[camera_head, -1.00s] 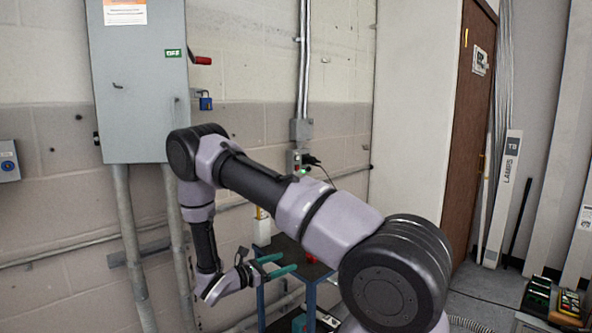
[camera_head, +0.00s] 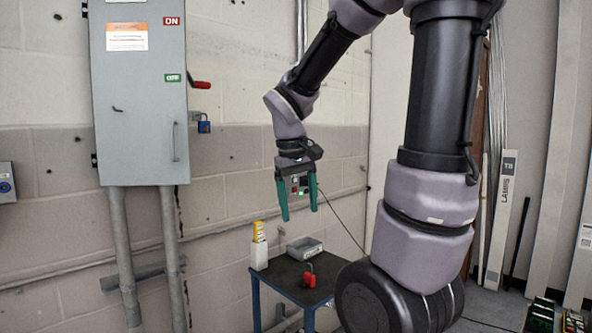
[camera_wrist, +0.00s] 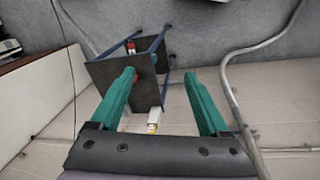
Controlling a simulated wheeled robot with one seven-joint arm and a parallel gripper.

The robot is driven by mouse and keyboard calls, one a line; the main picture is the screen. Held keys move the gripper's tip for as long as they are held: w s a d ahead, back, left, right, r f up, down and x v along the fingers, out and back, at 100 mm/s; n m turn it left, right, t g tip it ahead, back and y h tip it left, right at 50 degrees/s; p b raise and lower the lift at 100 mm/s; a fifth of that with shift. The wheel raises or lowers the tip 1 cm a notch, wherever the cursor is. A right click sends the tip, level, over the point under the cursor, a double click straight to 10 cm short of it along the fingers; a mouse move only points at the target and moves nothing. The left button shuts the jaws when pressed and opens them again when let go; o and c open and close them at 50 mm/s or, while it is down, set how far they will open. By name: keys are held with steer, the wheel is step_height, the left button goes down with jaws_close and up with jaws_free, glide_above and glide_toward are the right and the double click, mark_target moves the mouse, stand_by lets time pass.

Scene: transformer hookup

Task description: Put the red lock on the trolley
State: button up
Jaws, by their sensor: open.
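The red lock (camera_head: 309,279) rests on the dark top of the trolley (camera_head: 278,281), near its front middle in the head view. Its thin dark shackle points up. In the wrist view a red part of the lock (camera_wrist: 135,77) shows, mostly hidden behind one finger. My gripper (camera_head: 300,214) has two green fingers pointing down, spread apart with nothing between them. It hangs above the trolley, clear of the lock. The open fingers also show in the wrist view (camera_wrist: 165,72).
A white holder with yellow items (camera_head: 259,248) and a grey tray (camera_head: 305,248) stand at the back of the trolley top. A grey switch box (camera_head: 140,100) with a red handle (camera_head: 201,85) and blue padlock (camera_head: 204,127) is on the wall.

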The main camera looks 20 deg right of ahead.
steer(key=s+a+r+m+t+y, duration=0.3)
steer(key=s+r+m+t, duration=0.2)
steer(key=r, duration=0.4)
steer(key=shift+s+a+r+t+y, duration=0.2)
steer(key=shift+s+a+t+y, duration=0.15)
steer(key=shift+s+t, duration=0.35)
